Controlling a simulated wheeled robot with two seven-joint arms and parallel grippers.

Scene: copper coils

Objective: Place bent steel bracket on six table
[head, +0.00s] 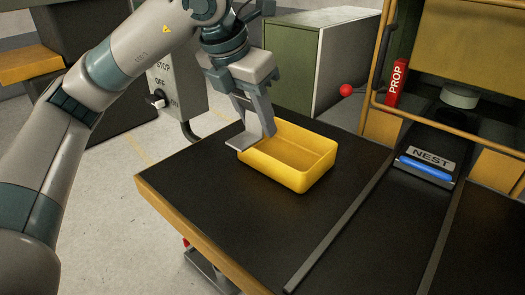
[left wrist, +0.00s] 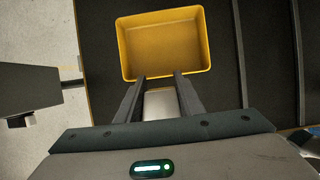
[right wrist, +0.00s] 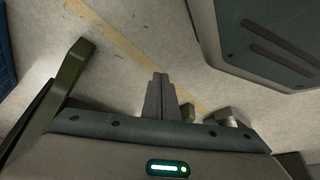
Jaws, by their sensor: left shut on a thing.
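My left gripper (head: 257,118) is shut on a bent steel bracket (head: 242,143), a grey metal piece whose flat part sticks out below the fingers to the left. The bracket is at the near left corner of a yellow bin (head: 302,178), overlapping its rim in the head view; I cannot tell whether they touch. In the left wrist view the bracket (left wrist: 160,103) shows pale between the fingers (left wrist: 160,85), with the bin (left wrist: 163,76) just beyond. The bin looks empty. My right gripper (right wrist: 161,82) shows only in the right wrist view, shut and empty above the floor.
The bin stands on a black table (head: 210,185) with a wooden edge, clear around the bin. A dark rail (head: 340,222) runs along its right. Further right are a NEST plate (head: 433,157) with a blue bar, and a yellow machine frame. A green cabinet (head: 310,65) stands behind.

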